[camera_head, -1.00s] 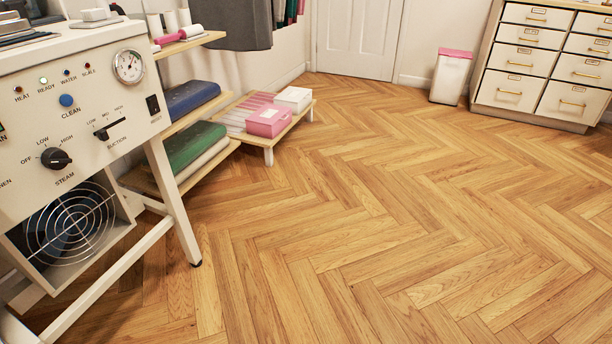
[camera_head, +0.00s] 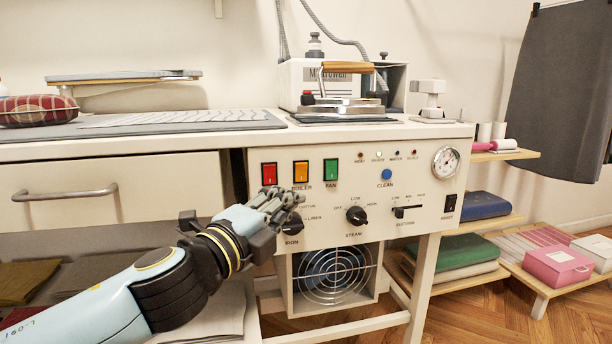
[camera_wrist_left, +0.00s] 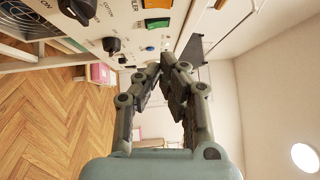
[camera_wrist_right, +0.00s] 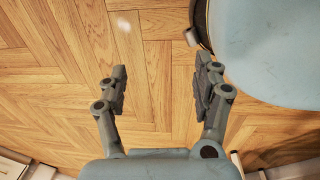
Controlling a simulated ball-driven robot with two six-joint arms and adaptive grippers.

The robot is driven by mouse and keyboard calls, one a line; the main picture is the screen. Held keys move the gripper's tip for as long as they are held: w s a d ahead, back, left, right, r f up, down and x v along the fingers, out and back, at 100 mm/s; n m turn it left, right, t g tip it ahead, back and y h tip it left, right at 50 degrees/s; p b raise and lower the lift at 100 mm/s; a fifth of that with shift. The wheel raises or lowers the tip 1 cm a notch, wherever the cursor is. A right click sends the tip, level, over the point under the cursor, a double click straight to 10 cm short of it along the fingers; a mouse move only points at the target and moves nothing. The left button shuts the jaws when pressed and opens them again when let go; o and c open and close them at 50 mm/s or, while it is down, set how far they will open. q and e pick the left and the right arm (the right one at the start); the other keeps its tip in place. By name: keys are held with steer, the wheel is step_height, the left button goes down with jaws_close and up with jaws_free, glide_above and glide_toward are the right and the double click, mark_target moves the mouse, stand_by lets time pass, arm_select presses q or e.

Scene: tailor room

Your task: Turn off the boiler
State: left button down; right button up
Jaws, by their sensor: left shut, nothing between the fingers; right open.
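The ironing station's control panel (camera_head: 400,170) faces me in the head view. Its orange switch (camera_head: 301,171), labelled BOILER, sits between a red switch (camera_head: 269,173) and a green FAN switch (camera_head: 330,172). My left gripper (camera_head: 281,200) is shut and empty, in front of the panel just below the red and orange switches, partly covering the iron knob (camera_head: 292,224). I cannot tell whether it touches the panel. The left wrist view shows its closed fingers (camera_wrist_left: 168,64) near the panel. My right gripper (camera_wrist_right: 160,80) is open and empty above the wooden floor.
A fan grille (camera_head: 334,275) is below. An iron (camera_head: 345,100) rests on the worktop. Shelves with folded cloth (camera_head: 455,255) stand at right.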

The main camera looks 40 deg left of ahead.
mark_target(303, 178)
arm_select(q)
steer(key=w+a, duration=0.1)
steer(key=w, duration=0.4)
steer(key=w+a+p, duration=0.1)
steer(key=w, duration=0.2)
steer(key=shift+w+a+r, duration=0.35)
steer(key=shift+r, duration=0.05)
steer(key=shift+w+a, duration=0.3)
steer(key=shift+a, duration=0.05)
steer(key=shift+r, duration=0.1)
arm_select(e)
steer(key=s+f, duration=0.1)
steer(key=s+d+f, duration=0.1)
steer(key=s, duration=0.1)
steer(key=shift+f, duration=0.35)
arm_select(q)
steer(key=shift+w+a+r, duration=0.1)
steer(key=shift+a, duration=0.05)
steer(key=shift+w+a+r, duration=0.15)
steer(key=shift+r, duration=0.05)
steer(key=shift+f, duration=0.15)
arm_select(e)
steer(key=shift+s+d+f, duration=0.1)
steer(key=shift+s+f, duration=0.15)
steer(key=shift+s, duration=0.25)
